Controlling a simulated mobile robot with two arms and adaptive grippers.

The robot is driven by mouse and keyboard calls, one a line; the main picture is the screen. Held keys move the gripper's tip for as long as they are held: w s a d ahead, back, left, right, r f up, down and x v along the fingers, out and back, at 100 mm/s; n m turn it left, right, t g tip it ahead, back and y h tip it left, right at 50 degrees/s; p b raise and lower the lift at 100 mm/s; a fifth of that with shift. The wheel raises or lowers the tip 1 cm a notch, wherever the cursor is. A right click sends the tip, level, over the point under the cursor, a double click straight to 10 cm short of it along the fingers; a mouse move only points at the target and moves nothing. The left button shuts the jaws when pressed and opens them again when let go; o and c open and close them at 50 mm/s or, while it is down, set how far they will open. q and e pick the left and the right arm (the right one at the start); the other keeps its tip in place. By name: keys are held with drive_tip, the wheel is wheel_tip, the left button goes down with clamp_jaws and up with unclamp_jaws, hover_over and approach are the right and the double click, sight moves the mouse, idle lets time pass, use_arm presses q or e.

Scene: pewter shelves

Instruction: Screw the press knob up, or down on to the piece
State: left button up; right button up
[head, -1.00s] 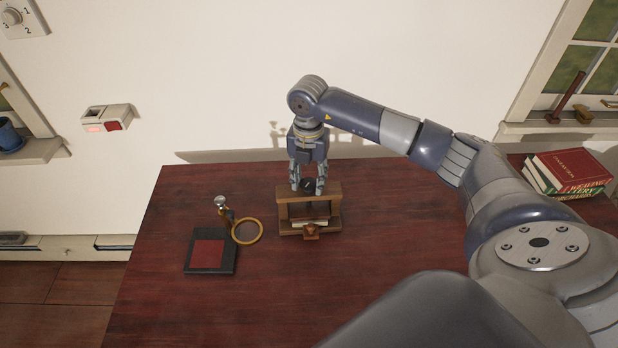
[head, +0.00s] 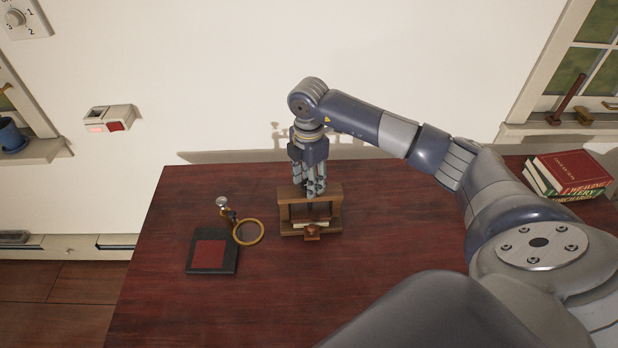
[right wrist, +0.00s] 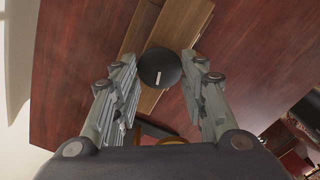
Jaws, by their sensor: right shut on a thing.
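The wooden press (head: 337,208) stands upright on the table, with a top beam and an open frame below. A pale flat piece (head: 318,223) shows low inside it, and a thin dark upright part shows under the beam. My right gripper (head: 313,191) points straight down over the beam and is shut on the press knob. The knob (right wrist: 159,70) is round and black with a short pale mark, between the two fingers in the right wrist view. In the head view the fingers hide the knob. My left gripper is out of view.
Left of the press lie a brass ring (head: 261,234), a small stamp-like tool (head: 223,204) and a black pad with a red centre (head: 231,265). Books (head: 565,175) are stacked at the far right. The table front is clear. The wall (head: 220,90) is close behind.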

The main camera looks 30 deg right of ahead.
idle(0.5)
drive_tip(key=o, duration=1.1)
drive_tip(key=shift+c, duration=0.2)
wheel_tip(320, 180, up, 12)
drive_tip(key=shift+f, duration=0.1)
